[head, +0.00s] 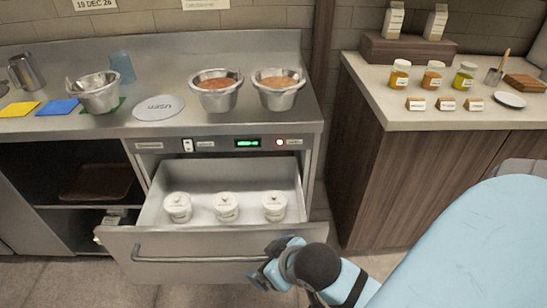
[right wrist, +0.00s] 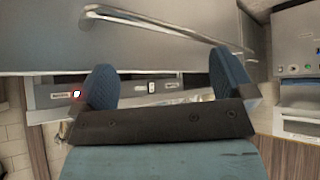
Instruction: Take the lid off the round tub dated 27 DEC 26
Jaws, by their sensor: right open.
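Three round white lidded tubs stand in a row in the open steel drawer (head: 152,216): a left tub (head: 177,207), a middle tub (head: 226,207) and a right tub (head: 275,206). All three lids are on. Their labels are too small to read, so I cannot tell which is dated 27 DEC 26. My right gripper (head: 268,262) is open and empty at the right part of the drawer front, close to the handle's right end. In the right wrist view its fingers (right wrist: 165,84) are spread apart, with the drawer handle (right wrist: 165,22) beyond them. My left gripper is not in view.
A right counter (head: 400,115) holds jars (head: 432,75). An open shelf lies left of the drawer.

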